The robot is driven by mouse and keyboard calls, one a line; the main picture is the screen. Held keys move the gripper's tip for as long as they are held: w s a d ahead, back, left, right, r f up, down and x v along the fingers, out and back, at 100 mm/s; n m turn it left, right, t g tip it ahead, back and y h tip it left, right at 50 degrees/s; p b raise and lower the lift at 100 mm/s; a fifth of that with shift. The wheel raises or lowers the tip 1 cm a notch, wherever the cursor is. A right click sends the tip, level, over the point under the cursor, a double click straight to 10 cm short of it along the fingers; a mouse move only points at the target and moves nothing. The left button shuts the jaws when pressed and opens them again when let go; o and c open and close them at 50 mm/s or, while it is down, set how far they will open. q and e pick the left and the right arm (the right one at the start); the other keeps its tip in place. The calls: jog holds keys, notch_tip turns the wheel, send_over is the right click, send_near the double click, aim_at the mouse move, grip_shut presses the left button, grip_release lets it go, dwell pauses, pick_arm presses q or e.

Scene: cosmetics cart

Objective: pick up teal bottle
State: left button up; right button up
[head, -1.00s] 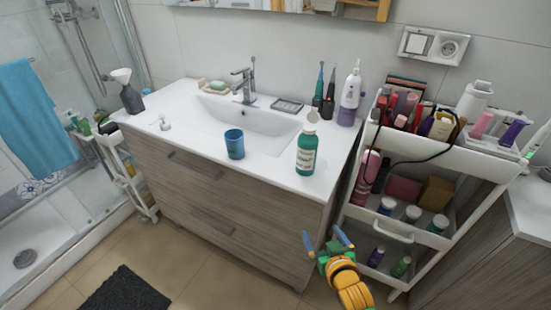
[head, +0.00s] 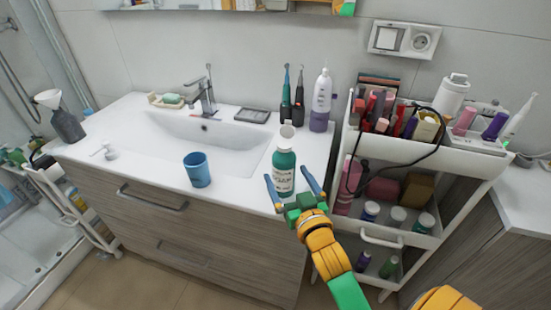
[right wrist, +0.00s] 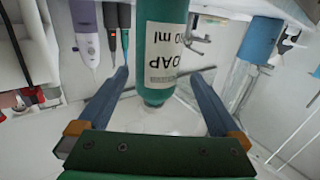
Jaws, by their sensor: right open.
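The teal bottle (head: 284,160) stands upright on the white counter near its front edge, right of the basin. It has a white label and a pale top. My right gripper (head: 286,172) is open at the counter's front edge, its blue fingers one on each side of the bottle in the picture. In the right wrist view the bottle (right wrist: 160,50) appears between the open fingers (right wrist: 160,76), with clear gaps to both. The jaws are not closed on it. My left gripper is not in view.
A blue cup (head: 197,171) stands left of the bottle. A white cart (head: 428,150) full of cosmetics stands close on the right. The counter between cup and bottle is clear.

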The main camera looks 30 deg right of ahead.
aim_at(280, 155)
jog(key=shift+w+d+r, duration=0.15)
jog(key=shift+w, duration=0.45)
jog(key=shift+w+d+r, duration=0.15)
jog(key=shift+w, duration=0.4)
jog(key=p+x, duration=0.1)
jog(key=x, duration=0.1)
jog(key=r+x, duration=0.1)
jog(key=x, duration=0.1)
jog(key=shift+w+d+p, duration=0.2)
jog(key=shift+d+p, duration=0.05)
jog(key=shift+p, duration=0.15)
jog(key=shift+w+d+f, duration=0.1)
jog(key=shift+w+f, duration=0.2)
jog(key=shift+w, duration=0.1)
jog(key=shift+s+r, duration=0.1)
jog(key=shift+s, duration=0.05)
jog(key=c, duration=0.7)
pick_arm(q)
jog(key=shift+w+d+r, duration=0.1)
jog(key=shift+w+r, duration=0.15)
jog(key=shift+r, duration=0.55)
pick_arm(e)
grip_shut()
